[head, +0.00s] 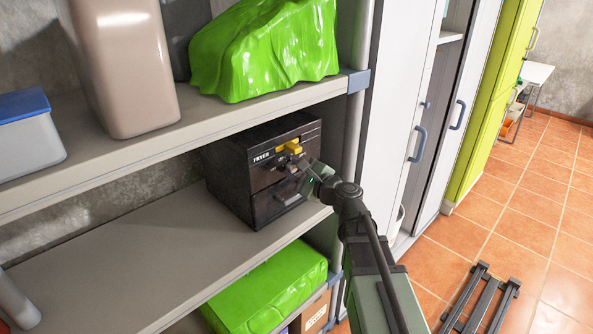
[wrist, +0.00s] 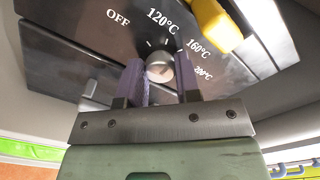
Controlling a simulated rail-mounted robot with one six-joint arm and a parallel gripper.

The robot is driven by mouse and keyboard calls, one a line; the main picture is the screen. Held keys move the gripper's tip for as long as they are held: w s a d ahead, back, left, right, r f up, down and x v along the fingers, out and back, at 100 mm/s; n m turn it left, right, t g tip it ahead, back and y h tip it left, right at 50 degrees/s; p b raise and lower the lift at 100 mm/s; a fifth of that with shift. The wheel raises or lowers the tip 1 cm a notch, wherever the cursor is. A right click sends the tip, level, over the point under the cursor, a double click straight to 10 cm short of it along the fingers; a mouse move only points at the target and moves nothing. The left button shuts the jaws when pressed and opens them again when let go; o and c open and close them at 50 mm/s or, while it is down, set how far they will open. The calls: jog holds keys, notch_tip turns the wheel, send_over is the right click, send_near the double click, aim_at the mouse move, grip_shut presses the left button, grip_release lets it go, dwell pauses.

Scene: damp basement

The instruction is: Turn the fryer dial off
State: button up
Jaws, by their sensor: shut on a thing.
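The black fryer (head: 228,170) stands on the middle shelf, with "FRYER" lettered on its front. In the wrist view its dial (wrist: 160,66) is a round grey metal knob. The labels OFF, 120°C, 160°C and 200°C run in an arc from upper left to right of it. Which label the dial points to I cannot tell. My gripper (wrist: 160,82) is shut on the dial, one dark finger on each side. In the head view my gripper (head: 308,176) is at the fryer's front and the dial is hard to make out.
A yellow part (wrist: 210,22) juts from the panel close to the dial, above right in the wrist view. The shelf above holds a bright green wrapped bundle (head: 265,50). A shelf post (head: 350,120) stands right of the fryer. The shelf (head: 130,265) left of it is bare.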

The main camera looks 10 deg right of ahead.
jog(key=n, duration=0.6)
jog(key=shift+f, duration=0.1)
jog(key=n, duration=0.6)
jog(key=shift+f+n, duration=0.1)
jog(key=shift+n, duration=0.3)
jog(key=o, duration=0.9)
jog(key=v, duration=1.1)
